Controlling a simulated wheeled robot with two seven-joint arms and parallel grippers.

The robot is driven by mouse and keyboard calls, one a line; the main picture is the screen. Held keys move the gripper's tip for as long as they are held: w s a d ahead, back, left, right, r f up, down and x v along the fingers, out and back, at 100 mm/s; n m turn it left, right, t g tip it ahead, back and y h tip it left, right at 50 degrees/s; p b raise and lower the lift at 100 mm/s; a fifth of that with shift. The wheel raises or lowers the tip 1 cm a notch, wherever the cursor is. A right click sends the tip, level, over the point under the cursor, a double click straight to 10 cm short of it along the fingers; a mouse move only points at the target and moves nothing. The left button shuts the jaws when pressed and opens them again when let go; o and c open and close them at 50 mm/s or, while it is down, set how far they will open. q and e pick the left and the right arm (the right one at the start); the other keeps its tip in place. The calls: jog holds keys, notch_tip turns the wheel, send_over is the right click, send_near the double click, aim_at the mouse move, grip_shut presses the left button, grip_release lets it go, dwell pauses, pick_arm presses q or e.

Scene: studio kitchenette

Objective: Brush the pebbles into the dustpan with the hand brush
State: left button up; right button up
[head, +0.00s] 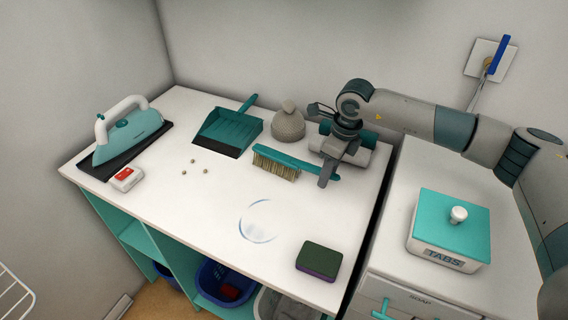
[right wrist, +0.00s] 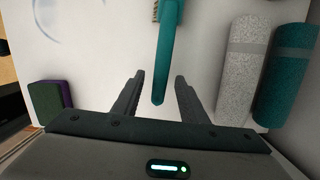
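The teal dustpan (head: 228,128) lies near the back of the white table (head: 205,230), its mouth toward the front. Three small pebbles (head: 193,161) lie loose on the table in front of it. The hand brush (head: 275,160) lies right of them, pale bristles facing the front and teal handle pointing right. My right gripper (head: 328,178) is at the handle end. In the right wrist view, its open fingers (right wrist: 159,76) stand on either side of the teal handle (right wrist: 165,55), with gaps visible on both sides. My left gripper is not in view.
Grey and teal rolls (right wrist: 244,70) lie close beside my right gripper. A grey ribbed jar (head: 288,124) stands behind the brush. An iron (head: 130,136) and white box (head: 126,178) are at left. A green-purple sponge (head: 318,260) and clear round item (head: 258,221) are in front.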

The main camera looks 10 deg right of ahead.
jog(key=shift+f, duration=0.1)
grip_shut()
notch_tip(320, 180, up, 12)
jog(key=p, duration=0.4)
dwell(0.6)
jog(key=shift+a, duration=0.1)
